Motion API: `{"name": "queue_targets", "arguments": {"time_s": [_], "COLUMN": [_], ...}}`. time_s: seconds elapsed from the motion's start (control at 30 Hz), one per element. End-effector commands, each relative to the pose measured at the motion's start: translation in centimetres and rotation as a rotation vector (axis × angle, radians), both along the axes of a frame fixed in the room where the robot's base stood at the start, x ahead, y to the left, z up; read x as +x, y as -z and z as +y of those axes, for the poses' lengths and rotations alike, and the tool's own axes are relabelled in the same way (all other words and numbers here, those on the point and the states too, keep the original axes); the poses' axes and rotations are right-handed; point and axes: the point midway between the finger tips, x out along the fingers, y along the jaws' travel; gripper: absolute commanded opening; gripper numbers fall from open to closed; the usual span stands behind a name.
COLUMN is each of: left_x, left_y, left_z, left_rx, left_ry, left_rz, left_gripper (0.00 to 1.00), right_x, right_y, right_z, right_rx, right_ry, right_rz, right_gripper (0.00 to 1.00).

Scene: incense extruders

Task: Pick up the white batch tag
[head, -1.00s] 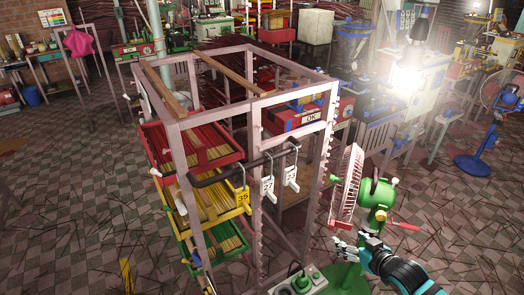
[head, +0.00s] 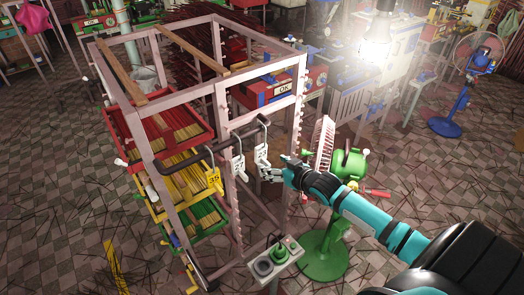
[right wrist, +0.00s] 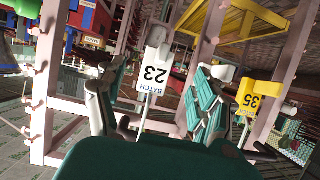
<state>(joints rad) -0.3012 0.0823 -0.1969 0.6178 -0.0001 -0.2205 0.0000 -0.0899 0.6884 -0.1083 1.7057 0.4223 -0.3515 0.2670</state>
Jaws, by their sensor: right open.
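Two white tags hang from hooks on the dark bar at the front of the pink rack: the left white tag (head: 238,166) and the right white tag (head: 262,157). In the right wrist view a white batch tag (right wrist: 155,68), reading "BATCH 23" upside down, hangs between the spread fingers, beyond the palm. My right gripper (head: 274,172) is open beside the right white tag; contact cannot be told. The fingers also show in the right wrist view (right wrist: 152,105).
A yellow tag (head: 214,181) marked 35 hangs left of the white tags. The pink rack (head: 158,147) holds red, yellow and green trays of sticks. A green fan (head: 346,165) stands close to my right forearm. A small control box (head: 275,257) stands below.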

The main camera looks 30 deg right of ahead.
Motion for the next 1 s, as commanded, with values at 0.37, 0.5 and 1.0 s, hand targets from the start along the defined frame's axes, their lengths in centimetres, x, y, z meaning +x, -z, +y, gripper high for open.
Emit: {"name": "queue_targets", "arguments": {"time_s": [0.37, 0.5, 1.0], "left_x": [0.2, 0.2, 0.3], "left_y": [-1.2, -1.3, -1.3], "left_z": [-0.8, -0.7, -0.3], "left_rx": [-0.01, -0.009, -0.004], "left_ry": [0.002, 0.003, 0.003], "left_rz": [-0.004, -0.004, -0.005], "left_gripper": [0.0, 0.0, 0.0], "right_x": [3.8, 4.9, 5.0], "right_y": [1.7, 2.3, 2.4], "right_z": [0.1, 0.2, 0.2], "right_rx": [0.001, 0.001, 0.0], "right_ry": [0.001, 0.0, 0.0], "right_rz": [-0.001, -0.001, 0.0], "right_gripper": [0.69, 0.69, 0.37]}}
